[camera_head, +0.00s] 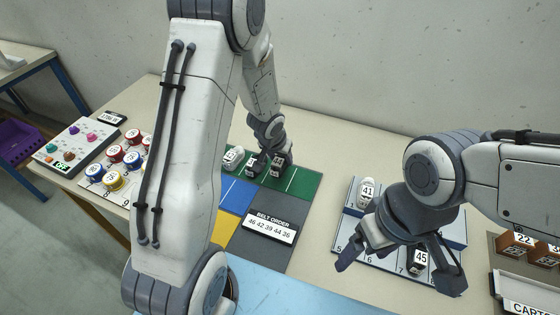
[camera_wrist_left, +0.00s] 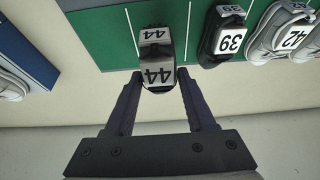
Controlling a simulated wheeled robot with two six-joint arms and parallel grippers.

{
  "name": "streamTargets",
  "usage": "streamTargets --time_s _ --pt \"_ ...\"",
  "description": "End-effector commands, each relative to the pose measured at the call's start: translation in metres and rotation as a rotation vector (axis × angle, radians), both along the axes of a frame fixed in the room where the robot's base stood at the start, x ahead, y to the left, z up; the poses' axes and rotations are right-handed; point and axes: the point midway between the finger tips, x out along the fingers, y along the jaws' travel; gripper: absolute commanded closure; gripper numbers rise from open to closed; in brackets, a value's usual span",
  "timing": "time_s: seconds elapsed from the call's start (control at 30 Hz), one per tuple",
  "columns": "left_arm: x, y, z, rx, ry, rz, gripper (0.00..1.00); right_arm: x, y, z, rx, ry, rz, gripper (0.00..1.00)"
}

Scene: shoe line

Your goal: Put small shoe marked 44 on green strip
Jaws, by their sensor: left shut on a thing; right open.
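The dark shoe marked 44 (camera_wrist_left: 157,72) is between the fingers of my left gripper (camera_wrist_left: 157,82), which is shut on it. It is over the green strip (camera_wrist_left: 105,40), between two white lines; I cannot tell whether it touches the surface. In the head view, my left gripper (camera_head: 272,130) is above the strip (camera_head: 304,186), with the shoe (camera_head: 276,164) below it. On the strip beside it stand a black shoe marked 39 (camera_wrist_left: 222,38) and a pale shoe marked 42 (camera_wrist_left: 284,35). My right gripper (camera_head: 400,268) is open above the numbered rack.
A card (camera_head: 270,226) reads "BELT ORDER 46 42 39 44 36". The rack (camera_head: 352,246) holds shoes marked 41 (camera_head: 366,194) and 45 (camera_head: 416,262), the latter near my right fingers. Numbered round pieces (camera_head: 114,154) stand at left. The strip's right end is bare.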

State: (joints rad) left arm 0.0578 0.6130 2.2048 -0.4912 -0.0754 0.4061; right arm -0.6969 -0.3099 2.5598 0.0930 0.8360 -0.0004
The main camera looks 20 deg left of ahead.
Motion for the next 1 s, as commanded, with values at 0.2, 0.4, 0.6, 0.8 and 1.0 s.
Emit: streamTargets --time_s 0.2,0.4,0.6,0.8,1.0 --pt "0.003 0.005 -0.023 -0.001 0.000 -0.001 1.00 0.000 0.000 -0.014 0.000 0.000 0.000 0.17" --pt "0.003 0.004 -0.045 0.000 0.000 -0.003 1.00 0.000 0.000 -0.031 -0.001 0.001 0.000 0.17" --pt "0.003 0.004 -0.044 0.000 -0.001 -0.003 1.00 0.000 0.000 -0.030 0.000 0.000 0.000 0.17" --pt "0.003 0.004 -0.048 0.000 -0.001 -0.003 1.00 0.000 0.000 -0.033 0.000 0.000 0.000 0.17" --pt "0.003 0.004 -0.047 0.000 0.000 -0.003 0.15 0.000 0.000 -0.032 0.000 0.000 0.000 0.17"
